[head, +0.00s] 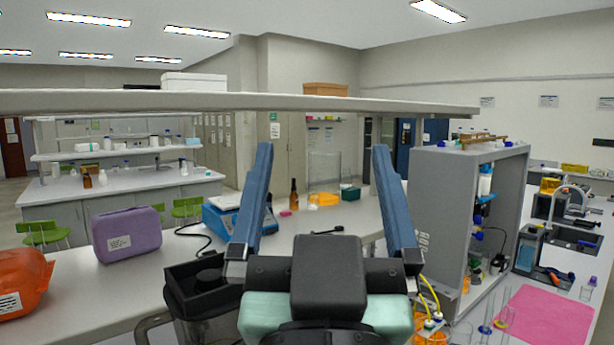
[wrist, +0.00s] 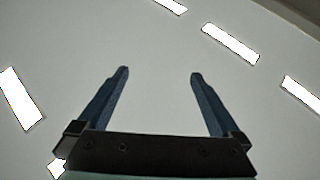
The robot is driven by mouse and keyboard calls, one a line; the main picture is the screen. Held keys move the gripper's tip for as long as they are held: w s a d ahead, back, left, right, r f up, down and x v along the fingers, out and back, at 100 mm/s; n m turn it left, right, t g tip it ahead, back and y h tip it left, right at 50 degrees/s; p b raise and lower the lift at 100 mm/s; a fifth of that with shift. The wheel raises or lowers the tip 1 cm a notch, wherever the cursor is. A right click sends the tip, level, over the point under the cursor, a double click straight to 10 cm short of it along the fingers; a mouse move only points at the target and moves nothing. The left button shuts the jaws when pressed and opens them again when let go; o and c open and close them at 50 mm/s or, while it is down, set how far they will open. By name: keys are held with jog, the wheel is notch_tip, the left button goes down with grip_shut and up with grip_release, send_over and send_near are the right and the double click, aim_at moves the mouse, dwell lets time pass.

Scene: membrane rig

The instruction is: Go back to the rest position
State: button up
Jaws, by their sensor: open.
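My gripper (head: 318,165) is raised in the middle of the head view, in front of the bench, with its two blue fingers pointing up and spread wide. It is open, and nothing sits between the fingers. In the wrist view my gripper (wrist: 158,75) also shows open and empty, against the ceiling and its lit panels. The gripper body hides part of the bench behind it.
A grey membrane rig cabinet (head: 424,215) stands close on the right, with a pink mat (head: 548,318) beside it. A shelf (head: 230,101) spans above the bench. A purple case (head: 127,232), an orange bag (head: 22,282) and a blue balance (head: 226,220) stand left.

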jog(key=s+a+r+t, duration=0.1)
jog(key=s+r+t, duration=0.1)
jog(key=s+r, duration=0.2)
jog(key=shift+s+r+n+t+y, duration=0.3)
jog(key=shift+s+r+y, duration=0.1)
jog(key=shift+r, duration=0.45)
jog(key=shift+a, duration=0.1)
notch_tip(320, 180, down, 4)
jog(key=b, duration=0.3)
jog(key=shift+w+r, duration=0.1)
jog(key=shift+r, duration=0.1)
